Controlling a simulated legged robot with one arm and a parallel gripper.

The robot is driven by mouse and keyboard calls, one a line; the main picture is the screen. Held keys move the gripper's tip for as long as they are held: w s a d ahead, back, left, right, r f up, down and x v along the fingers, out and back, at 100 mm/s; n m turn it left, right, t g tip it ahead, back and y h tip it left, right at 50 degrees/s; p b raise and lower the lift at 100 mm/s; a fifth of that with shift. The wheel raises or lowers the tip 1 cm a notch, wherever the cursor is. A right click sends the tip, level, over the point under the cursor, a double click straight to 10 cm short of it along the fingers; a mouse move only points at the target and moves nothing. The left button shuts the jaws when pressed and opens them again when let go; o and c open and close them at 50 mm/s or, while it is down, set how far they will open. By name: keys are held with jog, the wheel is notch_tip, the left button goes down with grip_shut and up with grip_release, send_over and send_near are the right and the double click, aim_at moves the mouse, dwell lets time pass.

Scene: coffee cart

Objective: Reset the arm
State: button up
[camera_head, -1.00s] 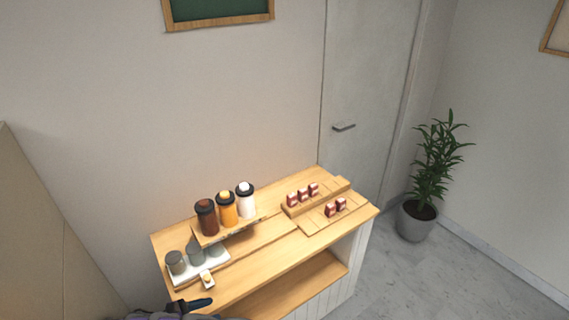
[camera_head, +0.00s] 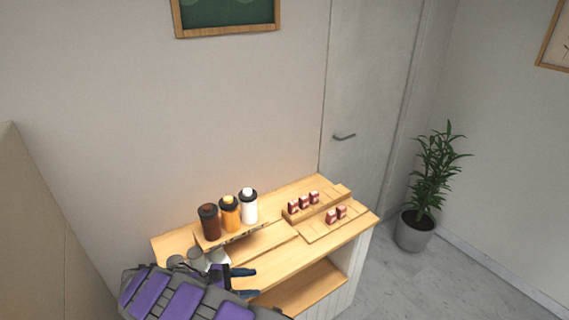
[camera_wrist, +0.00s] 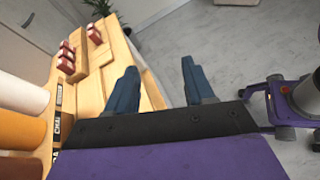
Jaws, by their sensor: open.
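My arm, purple and grey, reaches in from the bottom left of the head view. My gripper (camera_head: 246,282) is over the front left of the wooden cart (camera_head: 290,250). In the wrist view my gripper (camera_wrist: 160,88) is open, with two blue fingers spread apart and nothing between them. The fingers point past the cart's edge toward the grey floor. My arm partly hides the cups (camera_head: 196,258) at the cart's left end.
A brown bottle (camera_head: 209,222), an orange bottle (camera_head: 229,213) and a white bottle (camera_head: 249,206) stand on a raised rack. Several small red boxes (camera_head: 304,201) sit on wooden steps at the right. A potted plant (camera_head: 432,185) stands on the floor beyond.

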jog(key=s+d+r+m+g+y, duration=0.1)
jog(key=s+d+r+m+g, duration=0.15)
jog(key=d+r, duration=0.4)
jog(key=s+d+r+m+g+y, duration=0.1)
jog(key=d+r+m+g, duration=0.2)
jog(key=d, duration=0.6)
jog(key=s+d+r+m+g+y, duration=0.1)
jog(key=s+d+r+m, duration=0.1)
jog(key=d+r+m, duration=0.45)
jog(key=s+d+r+m+g+y+b, duration=0.1)
jog(key=s+d+m+y, duration=0.35)
jog(key=s, duration=0.85)
jog(key=s+f+m+y, duration=0.1)
jog(key=s+y, duration=0.1)
jog(key=s, duration=0.5)
jog(key=s+a+m+t+y, duration=0.1)
jog(key=s+m+y, duration=0.1)
jog(key=s, duration=0.5)
jog(key=shift+s+a+f+y+b, duration=0.25)
jog(key=shift+f+y+b, duration=0.2)
jog(key=shift+y, duration=0.3)
